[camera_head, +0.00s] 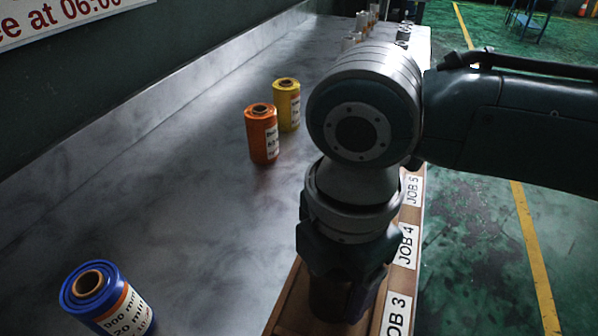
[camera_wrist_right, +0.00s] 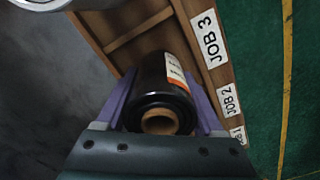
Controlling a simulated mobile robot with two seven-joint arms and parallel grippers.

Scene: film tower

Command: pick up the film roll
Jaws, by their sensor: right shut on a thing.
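A black film roll (camera_wrist_right: 158,84) with a brown core and a white and orange label shows in the right wrist view. My right gripper (camera_wrist_right: 161,78) is shut on it, with one purple finger on each side. The roll is at the wooden rack (camera_wrist_right: 127,38) with the JOB labels; I cannot tell whether it touches the rack floor. In the head view my right gripper (camera_head: 345,300) points down over the rack near JOB 3, and my wrist hides most of it and the roll. My left gripper is not in view.
A blue roll (camera_head: 100,300), an orange roll (camera_head: 262,135) and a yellow roll (camera_head: 287,104) stand on the grey metal table (camera_head: 170,190). Several small items stand at its far end. A wall (camera_head: 100,80) runs along the left. Green floor lies to the right.

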